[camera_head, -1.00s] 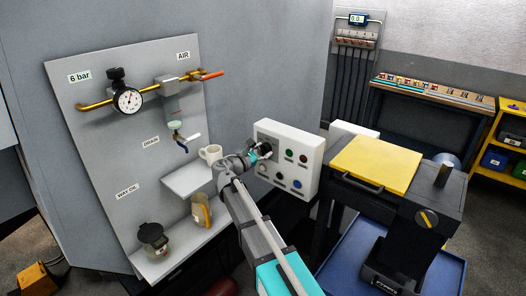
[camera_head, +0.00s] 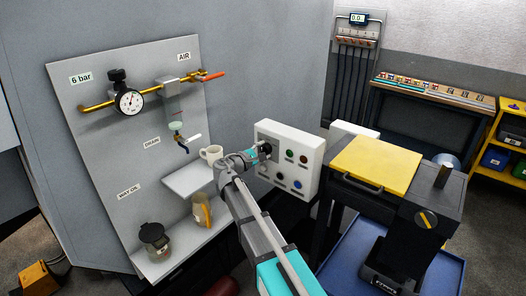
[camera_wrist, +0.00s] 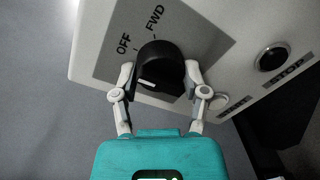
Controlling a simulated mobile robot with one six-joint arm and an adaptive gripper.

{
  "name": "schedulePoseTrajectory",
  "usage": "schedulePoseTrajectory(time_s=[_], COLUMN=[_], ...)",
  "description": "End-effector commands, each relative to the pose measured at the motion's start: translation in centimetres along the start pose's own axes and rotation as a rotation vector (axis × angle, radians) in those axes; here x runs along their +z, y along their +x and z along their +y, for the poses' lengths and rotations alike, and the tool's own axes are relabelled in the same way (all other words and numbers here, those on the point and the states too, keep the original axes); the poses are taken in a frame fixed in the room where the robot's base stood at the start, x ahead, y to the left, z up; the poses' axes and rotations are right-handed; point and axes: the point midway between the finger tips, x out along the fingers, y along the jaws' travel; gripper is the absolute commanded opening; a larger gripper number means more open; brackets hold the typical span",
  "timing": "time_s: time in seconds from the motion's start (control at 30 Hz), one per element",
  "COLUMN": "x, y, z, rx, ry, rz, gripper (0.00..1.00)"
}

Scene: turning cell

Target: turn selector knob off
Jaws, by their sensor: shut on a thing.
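The selector knob (camera_wrist: 158,66) is black with a short white mark on its face, and it sits on a grey plate on the white control box (camera_head: 312,158). The wrist view shows the plate's labels OFF (camera_wrist: 124,43) and FWD (camera_wrist: 155,18), each with a tick line near the knob's rim. I cannot tell for sure which tick the white mark faces. My gripper (camera_wrist: 159,77) is shut on the knob, one pale finger on each side of it. In the head view my gripper (camera_head: 262,152) covers most of the knob.
A STOP label (camera_wrist: 284,72) and a dark round button (camera_wrist: 272,58) lie right of the knob.

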Motion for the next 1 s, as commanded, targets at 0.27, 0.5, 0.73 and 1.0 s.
schedulePoseTrajectory(time_s=[0.27, 0.5, 0.73, 1.0], x=[-0.05, -0.05, -0.02, -0.02], y=[0.04, 0.03, 0.01, 0.00], z=[0.10, 0.09, 0.05, 0.02], rx=[0.002, 0.002, 0.001, 0.001], ry=[0.004, 0.004, 0.004, 0.002], rz=[0.001, 0.001, 0.001, 0.001], gripper=[0.10, 0.82, 0.93, 0.93])
